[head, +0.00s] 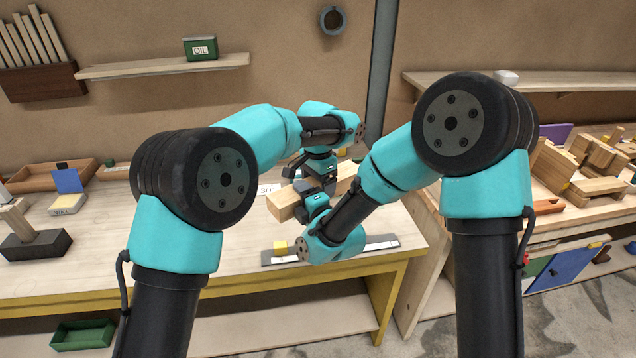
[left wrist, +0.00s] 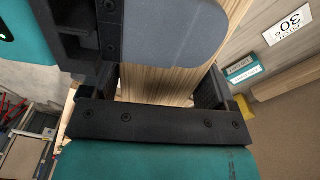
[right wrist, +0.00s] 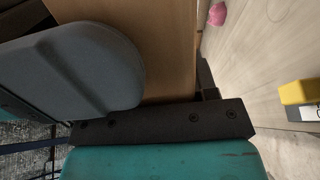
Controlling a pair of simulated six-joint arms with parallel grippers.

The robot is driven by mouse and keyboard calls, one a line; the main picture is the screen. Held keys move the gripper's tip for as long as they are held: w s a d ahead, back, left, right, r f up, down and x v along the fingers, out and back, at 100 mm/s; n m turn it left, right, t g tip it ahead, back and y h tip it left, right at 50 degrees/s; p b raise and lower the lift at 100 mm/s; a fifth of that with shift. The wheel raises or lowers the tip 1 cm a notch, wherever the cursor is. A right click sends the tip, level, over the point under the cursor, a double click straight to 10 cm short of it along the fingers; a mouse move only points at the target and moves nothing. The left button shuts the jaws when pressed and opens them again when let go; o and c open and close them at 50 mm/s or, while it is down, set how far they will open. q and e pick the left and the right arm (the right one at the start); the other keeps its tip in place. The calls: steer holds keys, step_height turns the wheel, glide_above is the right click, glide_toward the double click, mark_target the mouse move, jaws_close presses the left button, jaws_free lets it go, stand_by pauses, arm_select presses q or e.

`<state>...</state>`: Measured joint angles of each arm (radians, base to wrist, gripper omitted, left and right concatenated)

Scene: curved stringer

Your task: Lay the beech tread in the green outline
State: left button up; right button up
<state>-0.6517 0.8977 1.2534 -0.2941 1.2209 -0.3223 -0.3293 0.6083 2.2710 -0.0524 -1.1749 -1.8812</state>
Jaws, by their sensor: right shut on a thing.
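In the right wrist view plain brown wood (right wrist: 165,50) fills the space between the fingers. My left gripper (head: 297,168) is just behind, partly hidden by my arms. In the left wrist view striped wood (left wrist: 165,70) stands between its fingers; whether they press on it, or whether it is the same piece, I cannot tell. I cannot make out a green outline.
A 30° card (head: 266,190) lies on the bench beside the wood. A yellow block (head: 280,246) sits by a dark strip (head: 385,243) at the front edge. A wooden tray (head: 52,175) stands at the left. Wooden parts (head: 590,160) crowd the right bench.

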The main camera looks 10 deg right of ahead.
arm_select(q)
steer(key=c, duration=0.9)
steer(key=shift+r, duration=0.1)
steer(key=shift+c, duration=0.9)
arm_select(e)
steer(key=o, duration=1.4)
steer(key=shift+s, duration=0.1)
steer(key=v, duration=0.7)
steer(key=shift+s+d+f, duration=0.1)
steer(key=shift+s, duration=0.05)
